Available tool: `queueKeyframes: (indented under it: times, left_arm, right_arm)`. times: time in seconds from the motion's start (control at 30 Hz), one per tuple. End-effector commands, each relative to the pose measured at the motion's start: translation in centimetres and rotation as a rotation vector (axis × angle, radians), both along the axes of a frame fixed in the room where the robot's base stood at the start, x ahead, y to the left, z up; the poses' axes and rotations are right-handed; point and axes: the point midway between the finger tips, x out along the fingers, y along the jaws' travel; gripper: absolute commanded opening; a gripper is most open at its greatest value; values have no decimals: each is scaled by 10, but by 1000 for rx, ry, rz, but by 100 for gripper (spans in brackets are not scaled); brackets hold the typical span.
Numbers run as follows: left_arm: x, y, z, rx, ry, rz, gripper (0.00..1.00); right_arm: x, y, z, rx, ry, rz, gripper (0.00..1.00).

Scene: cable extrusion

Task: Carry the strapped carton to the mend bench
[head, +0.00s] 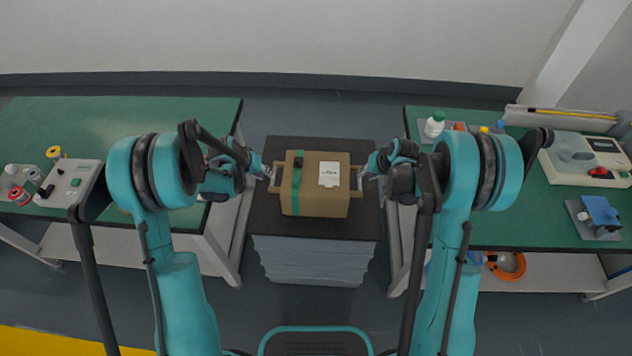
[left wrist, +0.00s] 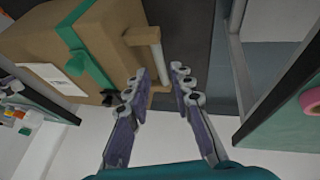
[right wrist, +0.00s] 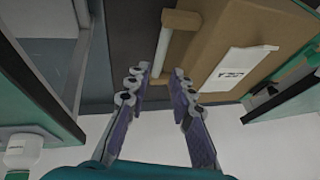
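The strapped carton (head: 313,199) is a brown box with a green strap and a white label. It sits upright on a dark-topped grey drawer cabinet (head: 330,228), with a bar handle on each side. My left gripper (head: 268,173) is open at the left handle (left wrist: 147,37); in the left wrist view the handle's lower end shows between its fingertips (left wrist: 161,72). My right gripper (head: 363,172) is open at the right handle (right wrist: 166,42), which likewise shows between its fingertips (right wrist: 160,76). Neither is closed on a handle. Which bench is the mend bench is not marked.
A green-topped bench (head: 80,122) at left bears a white box device (head: 71,184) and spools. A green-topped bench (head: 505,218) at right bears a white bottle (head: 434,126), a white machine (head: 590,160) and a blue item (head: 600,211). Narrow floor gaps flank the cabinet.

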Motion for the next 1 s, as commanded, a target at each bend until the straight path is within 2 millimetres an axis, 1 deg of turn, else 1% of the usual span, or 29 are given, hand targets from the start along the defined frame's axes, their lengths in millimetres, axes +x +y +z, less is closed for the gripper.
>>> queueKeyframes:
  times: [0.33, 0.43, 0.8, 1.0]
  left_arm:
    - [1, 0, -3, -1, 1, -2, 23]
    - [3, -2, -8, -1, 1, -2, 23]
    - [23, -16, -56, 0, 1, -2, 23]
    - [28, -21, -70, 0, 1, -2, 23]
  right_arm:
    - [1, 0, -3, 1, 1, 1, 23]
    - [4, 1, -8, 1, 1, 1, 23]
    - [25, 12, -56, 0, 1, 0, 23]
    - [31, 16, -70, 0, 1, 0, 23]
